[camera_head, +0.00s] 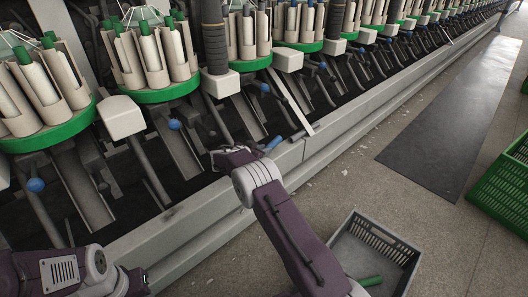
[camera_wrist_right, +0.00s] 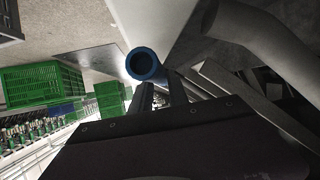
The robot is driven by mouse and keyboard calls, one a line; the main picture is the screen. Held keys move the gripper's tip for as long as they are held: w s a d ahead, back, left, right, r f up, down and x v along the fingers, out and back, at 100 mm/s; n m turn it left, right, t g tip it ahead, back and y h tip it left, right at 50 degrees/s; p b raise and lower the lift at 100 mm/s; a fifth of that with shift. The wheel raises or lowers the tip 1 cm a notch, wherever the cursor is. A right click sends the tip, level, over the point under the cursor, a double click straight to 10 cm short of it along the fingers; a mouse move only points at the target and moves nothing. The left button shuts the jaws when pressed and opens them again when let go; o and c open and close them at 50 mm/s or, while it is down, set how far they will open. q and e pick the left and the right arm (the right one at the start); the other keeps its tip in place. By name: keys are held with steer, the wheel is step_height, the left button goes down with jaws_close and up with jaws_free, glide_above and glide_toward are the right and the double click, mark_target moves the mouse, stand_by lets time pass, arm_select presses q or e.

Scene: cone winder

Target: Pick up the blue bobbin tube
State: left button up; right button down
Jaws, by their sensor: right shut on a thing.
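The blue bobbin tube (camera_head: 273,143) shows in the head view at the machine's front ledge, just beyond my right wrist. In the right wrist view its round, hollow blue end (camera_wrist_right: 145,64) points toward the camera, at the tips of the fingers. My right gripper (camera_wrist_right: 162,93) is shut on the tube. In the head view my right gripper (camera_head: 236,155) is dark and partly hidden by its own wrist. My left arm shows at the lower left of the head view, but its fingers are not visible.
The cone winder's green round holders (camera_head: 152,92) with pale and green tubes line the back. A grey crate (camera_head: 375,250) with a green tube inside stands on the floor at lower right. A green crate (camera_head: 505,185) stands at the right edge. A dark mat (camera_head: 440,135) lies on open floor.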

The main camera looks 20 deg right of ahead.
steer(key=s+d+r+p, duration=0.5)
steer(key=d+r, duration=0.3)
steer(key=d, duration=0.2)
steer(key=shift+d+r, duration=0.15)
steer(key=shift+d, duration=0.15)
